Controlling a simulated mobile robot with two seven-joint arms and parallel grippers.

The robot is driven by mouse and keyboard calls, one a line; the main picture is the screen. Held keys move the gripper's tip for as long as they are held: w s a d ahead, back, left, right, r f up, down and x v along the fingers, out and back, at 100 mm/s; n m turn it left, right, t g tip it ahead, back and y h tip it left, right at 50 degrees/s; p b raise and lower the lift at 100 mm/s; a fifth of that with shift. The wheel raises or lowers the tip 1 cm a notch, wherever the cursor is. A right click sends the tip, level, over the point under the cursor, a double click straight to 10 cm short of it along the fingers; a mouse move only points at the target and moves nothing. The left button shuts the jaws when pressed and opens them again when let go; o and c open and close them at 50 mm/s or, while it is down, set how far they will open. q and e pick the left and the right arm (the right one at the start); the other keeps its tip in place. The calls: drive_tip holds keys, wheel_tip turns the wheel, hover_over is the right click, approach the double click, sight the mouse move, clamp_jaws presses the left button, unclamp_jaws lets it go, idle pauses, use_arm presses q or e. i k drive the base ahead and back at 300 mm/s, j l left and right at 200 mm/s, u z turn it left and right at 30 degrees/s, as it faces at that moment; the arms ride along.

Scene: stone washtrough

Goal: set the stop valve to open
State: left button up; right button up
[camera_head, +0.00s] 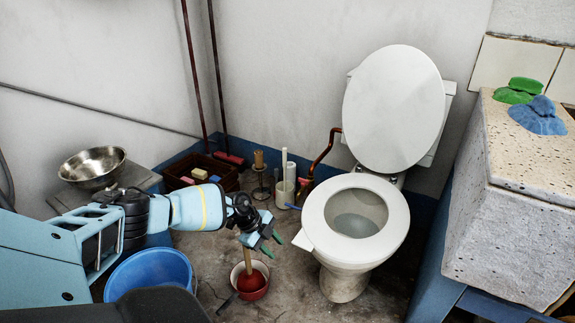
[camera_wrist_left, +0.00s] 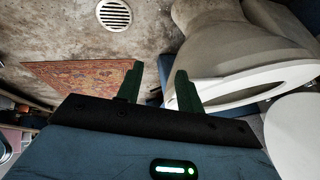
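I cannot make out a stop valve handle for certain in either view. A red-brown pipe (camera_head: 323,155) bends down the wall just left of the toilet (camera_head: 346,245); its lower end is partly hidden behind small items. My left gripper (camera_head: 273,244) is in front of the toilet's left side, above the floor and near a plunger. In the left wrist view its two green fingers (camera_wrist_left: 157,76) stand apart with nothing between them, and the toilet (camera_wrist_left: 225,45) is to their right. My right gripper does not show.
A stone washtrough (camera_head: 515,215) stands at right. A floor drain (camera_wrist_left: 114,14) and a patterned rug (camera_wrist_left: 80,80) show in the wrist view.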

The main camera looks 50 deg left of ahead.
sight(288, 205)
drive_tip(key=i+j, duration=0.35)
drive_tip(key=j, duration=0.15)
drive_tip(key=i+j, duration=0.4)
drive_tip(key=j, duration=0.15)
drive_tip(key=i+j, duration=0.35)
drive_tip(key=j, duration=0.15)
